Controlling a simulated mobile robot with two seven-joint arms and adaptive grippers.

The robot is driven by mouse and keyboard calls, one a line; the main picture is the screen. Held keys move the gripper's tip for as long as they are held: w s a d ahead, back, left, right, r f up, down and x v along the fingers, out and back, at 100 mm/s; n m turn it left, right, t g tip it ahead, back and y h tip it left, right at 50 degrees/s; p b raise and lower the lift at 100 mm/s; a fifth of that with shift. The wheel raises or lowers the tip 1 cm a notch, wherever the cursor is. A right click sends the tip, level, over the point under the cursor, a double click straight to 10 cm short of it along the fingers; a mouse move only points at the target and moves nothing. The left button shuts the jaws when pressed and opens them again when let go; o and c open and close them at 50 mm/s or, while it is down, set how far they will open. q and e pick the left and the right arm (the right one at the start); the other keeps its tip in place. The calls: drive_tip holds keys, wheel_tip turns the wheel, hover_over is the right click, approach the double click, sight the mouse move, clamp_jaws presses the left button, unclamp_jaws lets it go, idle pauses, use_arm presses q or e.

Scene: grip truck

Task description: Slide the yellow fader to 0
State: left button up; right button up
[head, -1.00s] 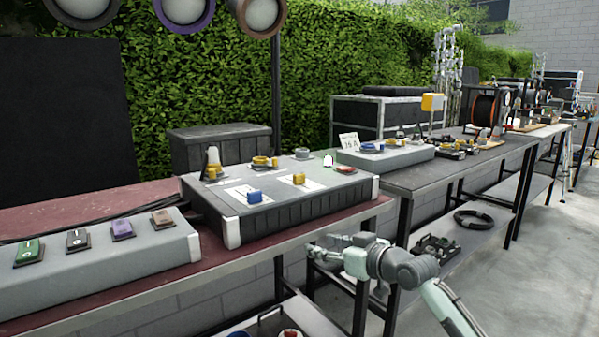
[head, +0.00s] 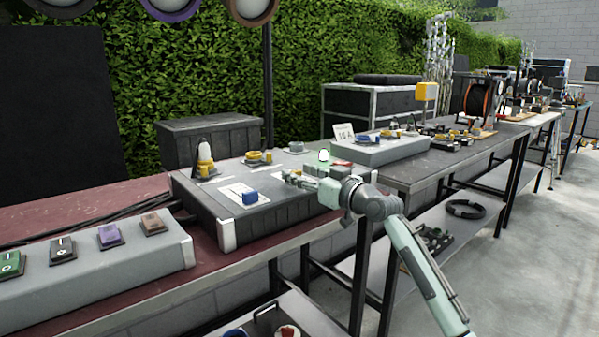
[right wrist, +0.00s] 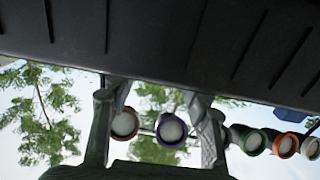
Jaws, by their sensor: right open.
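The grey-topped console (head: 228,213) with dark ribbed sides stands on the red table. A blue fader (head: 250,197) sits on a white plate on its top. The yellow fader, right of the blue one a second ago, is now hidden behind my right gripper (head: 289,178). That gripper is open, its fingers pointing left at the console's front right top edge; contact cannot be told. In the right wrist view its two fingers (right wrist: 158,95) are spread with nothing between them, close to a dark ribbed surface. My left gripper is not in view.
A grey panel (head: 95,270) with coloured switches stands at the left. Yellow knobs (head: 205,168) stand at the console's back. A second grey box (head: 370,153) with a number card lies to the right. A lower shelf holds a black ring (head: 468,209).

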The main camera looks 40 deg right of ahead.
drive_tip(key=shift+w, duration=0.35)
clamp_jaws()
